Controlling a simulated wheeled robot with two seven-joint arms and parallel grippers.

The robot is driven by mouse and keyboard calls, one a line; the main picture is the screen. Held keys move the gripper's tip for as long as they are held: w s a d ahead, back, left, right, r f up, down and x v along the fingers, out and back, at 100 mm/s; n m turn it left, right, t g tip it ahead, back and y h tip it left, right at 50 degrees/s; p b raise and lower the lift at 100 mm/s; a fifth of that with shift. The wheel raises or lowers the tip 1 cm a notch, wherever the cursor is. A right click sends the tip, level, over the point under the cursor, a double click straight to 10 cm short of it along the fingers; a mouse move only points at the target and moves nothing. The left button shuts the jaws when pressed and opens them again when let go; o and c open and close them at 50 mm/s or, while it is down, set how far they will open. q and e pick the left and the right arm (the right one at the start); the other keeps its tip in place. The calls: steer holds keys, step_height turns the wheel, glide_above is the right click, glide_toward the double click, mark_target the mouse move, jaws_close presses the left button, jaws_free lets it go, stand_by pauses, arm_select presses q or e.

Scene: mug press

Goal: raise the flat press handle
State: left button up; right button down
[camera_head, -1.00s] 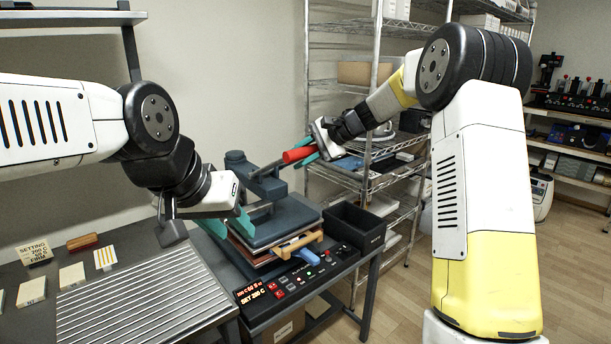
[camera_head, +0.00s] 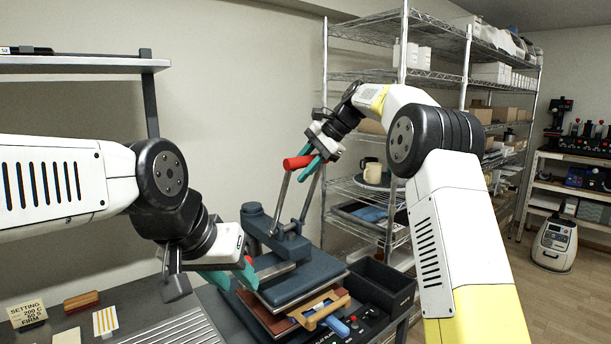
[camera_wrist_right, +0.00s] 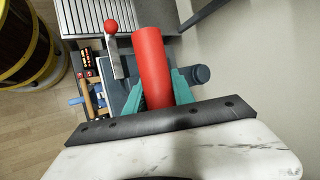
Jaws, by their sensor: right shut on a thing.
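The flat press (camera_head: 300,280) is blue-grey and stands on the bench. Its handle has a red grip (camera_head: 299,162) at the top of two grey lever arms (camera_head: 282,200), which now stand steeply upward. My right gripper (camera_head: 312,163) is shut on the red grip, which also fills the middle of the right wrist view (camera_wrist_right: 152,65) between the teal fingers. My left gripper (camera_head: 235,274) is low at the press's left side, beside a small red knob (camera_head: 249,262). Its finger gap is not clear. The knob also shows in the right wrist view (camera_wrist_right: 110,26).
A black bin (camera_head: 382,286) stands right of the press. Wire shelving (camera_head: 400,120) rises behind my right arm. A setting card (camera_head: 27,312) and small samples lie on the bench at left.

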mark_target(314, 156)
steer(key=shift+w+a+r, duration=0.1)
steer(key=shift+w+a, duration=0.2)
steer(key=shift+a, duration=0.05)
steer(key=c, duration=1.1)
jaws_free()
steer(key=v, duration=0.6)
steer(key=shift+d+r, duration=0.25)
steer(key=shift+s+d+r, duration=0.1)
steer(key=shift+d+r, duration=0.2)
steer(key=shift+r, duration=0.1)
